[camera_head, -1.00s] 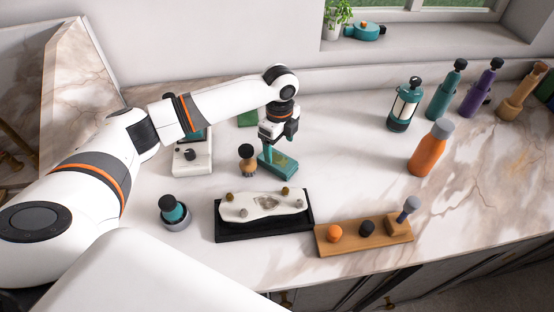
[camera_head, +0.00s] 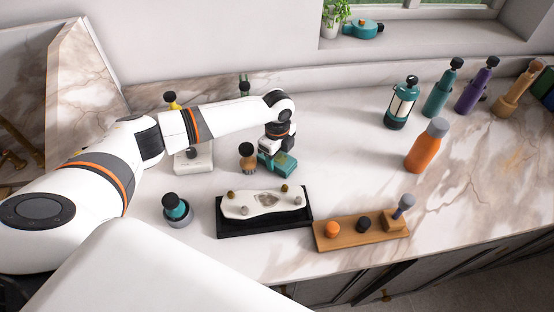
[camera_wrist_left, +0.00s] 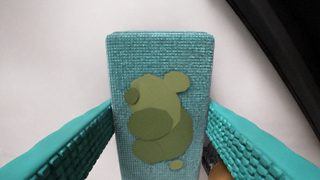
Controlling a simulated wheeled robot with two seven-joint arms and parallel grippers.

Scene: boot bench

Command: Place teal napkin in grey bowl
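A teal woven block with olive-green patches (camera_head: 278,164), the only thing here that could be the teal napkin, lies on the counter and fills the middle of the left wrist view (camera_wrist_left: 160,60). My left gripper (camera_head: 278,150) is down over it; in the left wrist view its two teal ribbed fingers (camera_wrist_left: 160,110) stand at its left and right sides. Whether they press on it I cannot tell. A small grey round bowl-like holder (camera_head: 182,221) stands at the front left with a teal, black-topped piece in it. My right gripper is not in view.
A brush with a dark round top (camera_head: 247,156) stands close left of the block. A black tray (camera_head: 235,231) with a pale slab and a wooden board (camera_head: 345,238) lie in front. An orange bottle (camera_head: 426,146) stands right; the counter between is clear.

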